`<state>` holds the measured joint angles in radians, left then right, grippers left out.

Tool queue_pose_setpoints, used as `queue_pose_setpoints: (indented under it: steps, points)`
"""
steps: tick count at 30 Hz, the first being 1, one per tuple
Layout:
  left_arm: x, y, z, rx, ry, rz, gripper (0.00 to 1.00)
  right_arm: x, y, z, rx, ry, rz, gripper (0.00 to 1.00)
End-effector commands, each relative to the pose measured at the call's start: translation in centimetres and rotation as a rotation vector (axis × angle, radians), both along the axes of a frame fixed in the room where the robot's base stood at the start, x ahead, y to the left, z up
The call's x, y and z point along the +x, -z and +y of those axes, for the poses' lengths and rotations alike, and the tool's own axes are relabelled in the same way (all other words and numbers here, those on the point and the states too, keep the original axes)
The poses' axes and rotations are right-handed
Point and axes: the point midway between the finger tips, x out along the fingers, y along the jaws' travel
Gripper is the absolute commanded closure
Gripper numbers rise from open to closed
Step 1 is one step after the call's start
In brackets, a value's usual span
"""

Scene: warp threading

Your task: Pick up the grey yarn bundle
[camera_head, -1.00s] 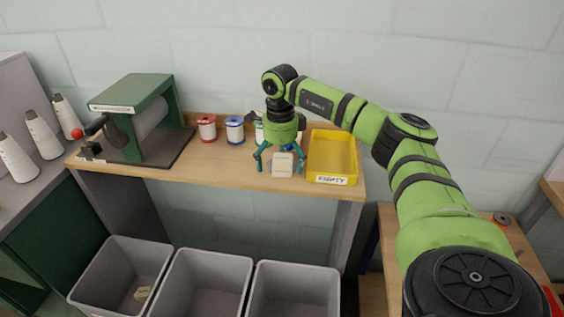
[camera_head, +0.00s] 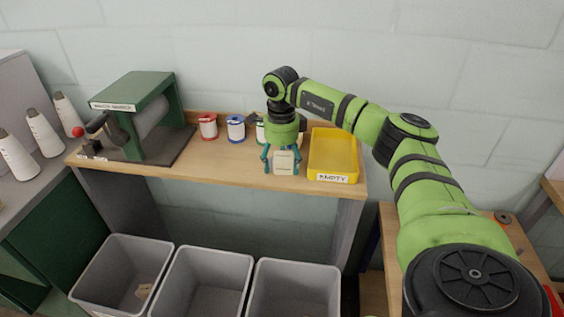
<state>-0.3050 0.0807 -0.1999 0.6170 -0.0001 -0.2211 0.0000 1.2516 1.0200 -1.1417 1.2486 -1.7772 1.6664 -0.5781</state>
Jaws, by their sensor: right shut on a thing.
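My right gripper (camera_head: 284,163) points straight down over the front of the wooden bench, left of the yellow tray. Its teal fingers are shut on a pale, off-white block-like bundle (camera_head: 284,162), one finger on each side. The bundle looks cream rather than clearly grey in this light. It is at the bench top; I cannot tell whether it still touches the wood. My left gripper is not in view.
A yellow tray (camera_head: 345,178) labelled EMPTY stands right of the gripper. Red (camera_head: 208,127) and blue (camera_head: 235,129) spools stand behind left, with another partly hidden. A green winding machine (camera_head: 140,110) is at left. Grey bins (camera_head: 207,257) stand below the bench front.

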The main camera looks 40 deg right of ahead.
Motion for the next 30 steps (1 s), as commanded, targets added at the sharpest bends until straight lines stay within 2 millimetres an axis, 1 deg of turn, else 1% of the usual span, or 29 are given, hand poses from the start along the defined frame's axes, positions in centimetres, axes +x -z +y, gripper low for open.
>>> queue_pose_setpoints:
  steps: [5,8,11,21,25,30]
  points:
    - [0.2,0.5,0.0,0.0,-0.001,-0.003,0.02,0.1,-1.9,0.0,0.001,0.0,-0.007,0.54]
    - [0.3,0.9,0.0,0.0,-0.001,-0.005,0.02,0.2,-3.9,0.1,0.002,-0.001,-0.009,0.54]
    - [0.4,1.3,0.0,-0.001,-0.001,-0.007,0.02,-1.5,-4.6,0.3,0.0,-0.002,-0.004,0.54]
    - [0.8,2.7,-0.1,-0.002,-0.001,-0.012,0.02,-7.4,-8.2,1.8,-0.002,-0.002,-0.006,0.54]
    - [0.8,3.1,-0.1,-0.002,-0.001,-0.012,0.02,-9.2,-9.3,2.2,-0.001,-0.001,-0.005,0.54]
    - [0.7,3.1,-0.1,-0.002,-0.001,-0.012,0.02,-10.7,-10.4,2.6,0.001,0.0,-0.005,0.54]
